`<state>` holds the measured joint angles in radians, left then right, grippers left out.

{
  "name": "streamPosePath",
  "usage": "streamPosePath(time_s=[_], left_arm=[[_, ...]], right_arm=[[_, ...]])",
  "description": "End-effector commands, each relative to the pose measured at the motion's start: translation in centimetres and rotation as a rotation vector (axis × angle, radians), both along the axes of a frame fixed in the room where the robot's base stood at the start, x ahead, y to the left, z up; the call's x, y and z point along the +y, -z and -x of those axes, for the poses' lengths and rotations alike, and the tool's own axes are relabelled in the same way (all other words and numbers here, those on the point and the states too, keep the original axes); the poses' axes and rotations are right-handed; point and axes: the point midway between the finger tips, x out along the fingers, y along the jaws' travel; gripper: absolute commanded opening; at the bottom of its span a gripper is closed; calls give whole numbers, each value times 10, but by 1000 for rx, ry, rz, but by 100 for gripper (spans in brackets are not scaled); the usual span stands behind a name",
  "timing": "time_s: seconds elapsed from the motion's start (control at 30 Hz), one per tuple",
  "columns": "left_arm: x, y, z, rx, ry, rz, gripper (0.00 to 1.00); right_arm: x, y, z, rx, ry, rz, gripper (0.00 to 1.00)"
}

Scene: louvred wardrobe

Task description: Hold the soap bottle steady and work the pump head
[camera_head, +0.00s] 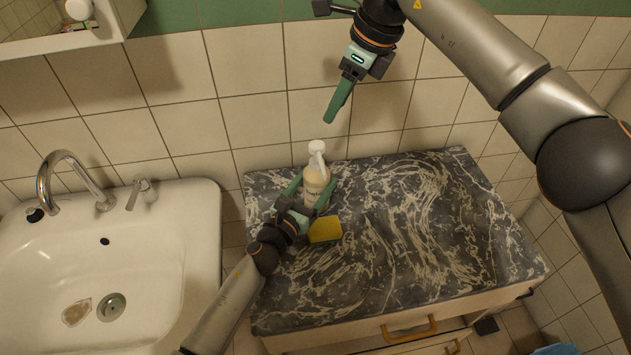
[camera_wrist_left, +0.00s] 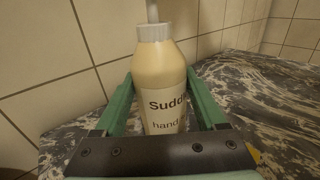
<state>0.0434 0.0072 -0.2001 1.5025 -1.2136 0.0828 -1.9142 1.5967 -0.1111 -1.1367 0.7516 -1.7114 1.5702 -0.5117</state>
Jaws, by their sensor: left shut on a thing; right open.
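The soap bottle (camera_head: 314,184) stands upright on the dark marbled counter, close to the tiled wall. It is cream-coloured with a dark printed label and a white pump head (camera_head: 317,148) on top. My left gripper (camera_head: 311,190) is shut on the bottle's body, one green finger on each side. The left wrist view shows the bottle (camera_wrist_left: 162,85) upright between the fingers, with the pump's top cut off by the frame edge. My right gripper (camera_head: 338,101) is open and empty, above the pump head and apart from it, fingers pointing down.
A yellow sponge (camera_head: 325,229) lies on the marbled counter (camera_head: 400,250) just beside my left gripper. A white sink (camera_head: 160,265) with a chrome tap (camera_head: 70,170) is at the left. The counter's right part is clear. A shelf (camera_head: 75,35) juts out at upper left.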

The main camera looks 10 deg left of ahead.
Motion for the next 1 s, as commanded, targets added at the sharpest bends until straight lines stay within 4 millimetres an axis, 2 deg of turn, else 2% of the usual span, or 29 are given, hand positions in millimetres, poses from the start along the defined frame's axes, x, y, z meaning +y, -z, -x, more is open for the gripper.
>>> streamPosePath(time_s=[0.07, 0.4, 0.53, 0.77, 0.87, 1.0], left_arm=[[0, 0, 0, 0, 0, 0, 40], [0, 0, 0, 1, 0, 0, 2], [0, 0, 0, 1, 0, 0, 0], [0, 0, 0, 1, 0, 0, 0], [0, 1, 0, 1, 0, 0, 0], [0, 1, 0, 1, 0, 0, 0]], right_arm=[[0, 0, 0, 0, 0, 0, 50], [0, 0, 0, 0, 0, 0, 50], [0, 0, 0, 0, 0, 0, 50], [2, 0, 0, -43, -86, 19, 24], [5, 0, -1, -107, -219, 50, 13], [10, 1, -1, -224, -481, 112, 0]])
